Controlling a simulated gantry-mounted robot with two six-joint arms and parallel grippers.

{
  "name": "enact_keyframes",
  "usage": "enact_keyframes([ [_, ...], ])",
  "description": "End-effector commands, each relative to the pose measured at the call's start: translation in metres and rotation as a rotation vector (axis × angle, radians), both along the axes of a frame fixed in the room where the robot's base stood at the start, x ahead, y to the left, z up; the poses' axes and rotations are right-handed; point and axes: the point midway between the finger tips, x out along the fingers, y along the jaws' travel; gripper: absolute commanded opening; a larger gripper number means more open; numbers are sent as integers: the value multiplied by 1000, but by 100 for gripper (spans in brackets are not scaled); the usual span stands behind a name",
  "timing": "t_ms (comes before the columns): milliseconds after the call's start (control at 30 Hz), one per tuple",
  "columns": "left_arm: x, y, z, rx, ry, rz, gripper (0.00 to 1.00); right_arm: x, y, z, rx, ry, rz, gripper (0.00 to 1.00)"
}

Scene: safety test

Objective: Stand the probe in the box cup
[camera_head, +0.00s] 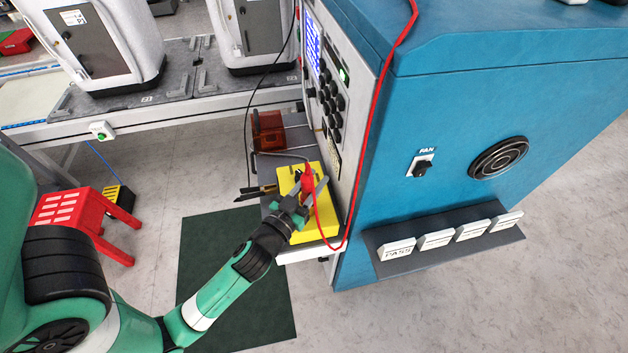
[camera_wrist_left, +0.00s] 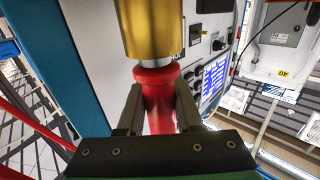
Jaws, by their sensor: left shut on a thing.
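The red probe (camera_head: 307,178) is over the yellow box (camera_head: 322,222) on the small shelf at the front of the blue cabinet. My left gripper (camera_head: 305,192) is shut on the red probe. In the left wrist view the fingers of my left gripper (camera_wrist_left: 160,108) press on both sides of the probe's red body (camera_wrist_left: 158,90). A gold cylinder (camera_wrist_left: 150,28) shows just beyond the red body; I cannot tell whether it is part of the probe. The cup on the box is not clear to see. My right gripper is not in view.
A red cable (camera_head: 371,120) hangs from above down the blue cabinet (camera_head: 450,170) and loops by the box. A black probe (camera_head: 255,191) lies left of the box. An orange-brown block (camera_head: 269,130) stands behind. A red stool (camera_head: 75,210) is at left.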

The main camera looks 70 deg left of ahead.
Motion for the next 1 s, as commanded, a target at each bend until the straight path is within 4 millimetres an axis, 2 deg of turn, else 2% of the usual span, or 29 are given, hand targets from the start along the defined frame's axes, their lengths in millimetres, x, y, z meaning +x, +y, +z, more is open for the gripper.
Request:
enact_keyframes([
  [67, 0, 0, 1, 1, -1, 0, 0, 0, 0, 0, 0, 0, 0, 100],
  [100, 0, 0, 1, 1, -1, 0, 40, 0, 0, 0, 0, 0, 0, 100],
  [267, 0, 0, 1, 1, -1, 0, 68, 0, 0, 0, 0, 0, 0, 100],
  [667, -6, -5, -2, -1, 2, -1, 69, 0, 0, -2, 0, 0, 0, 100],
  [767, -19, -15, -3, 0, 4, -4, 69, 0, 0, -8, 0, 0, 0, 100],
  [1000, -68, -53, -7, 2, 4, -11, 69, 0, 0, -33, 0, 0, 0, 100],
])
